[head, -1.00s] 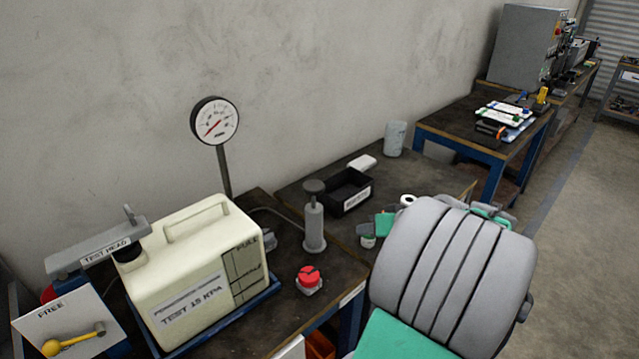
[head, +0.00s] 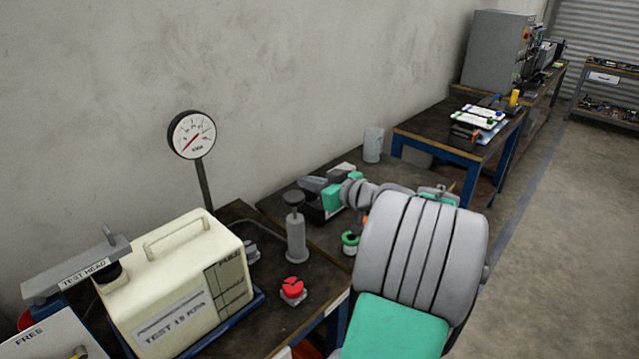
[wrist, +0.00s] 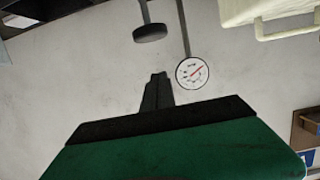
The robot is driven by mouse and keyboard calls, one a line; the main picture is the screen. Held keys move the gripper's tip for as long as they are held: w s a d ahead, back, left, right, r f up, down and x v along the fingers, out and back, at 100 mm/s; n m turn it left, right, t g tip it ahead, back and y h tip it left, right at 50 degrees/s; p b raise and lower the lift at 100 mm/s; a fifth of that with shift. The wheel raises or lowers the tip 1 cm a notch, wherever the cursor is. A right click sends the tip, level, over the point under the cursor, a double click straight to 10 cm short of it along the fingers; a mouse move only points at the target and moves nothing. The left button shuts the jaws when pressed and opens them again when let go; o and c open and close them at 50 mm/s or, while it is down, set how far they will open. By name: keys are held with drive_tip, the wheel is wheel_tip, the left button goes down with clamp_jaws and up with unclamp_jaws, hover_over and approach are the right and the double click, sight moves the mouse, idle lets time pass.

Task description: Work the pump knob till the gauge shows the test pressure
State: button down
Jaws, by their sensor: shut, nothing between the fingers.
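The pump (head: 297,238) is a grey upright cylinder on the bench, with a dark round knob (head: 293,199) on a short stem. The knob also shows in the wrist view (wrist: 150,33), which is upside down. The round white gauge (head: 192,134) stands on a post behind the cream tank; it also shows in the wrist view (wrist: 193,73). Its red needle points to the lower left, at the low end; the figures are too small to read.
A red knob (head: 292,287) sits on the bench in front of the pump. The grey test head arm (head: 75,268) reaches over the tank. A grey cylinder (head: 373,145) stands further back. Open floor lies right.

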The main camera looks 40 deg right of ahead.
sight(295, 210)
drive_tip(key=x, duration=0.4)
drive_tip(key=shift+r+p, duration=0.15)
drive_tip(key=shift+p, duration=0.25)
wheel_tip(295, 210, down, 3)
drive_tip(key=shift+d, duration=0.1)
drive_tip(key=shift+f, duration=0.6)
drive_tip(key=shift+s, duration=0.1)
drive_tip(key=shift+f, duration=0.1)
wheel_tip(295, 210, down, 6)
drive_tip(key=b, duration=0.7)
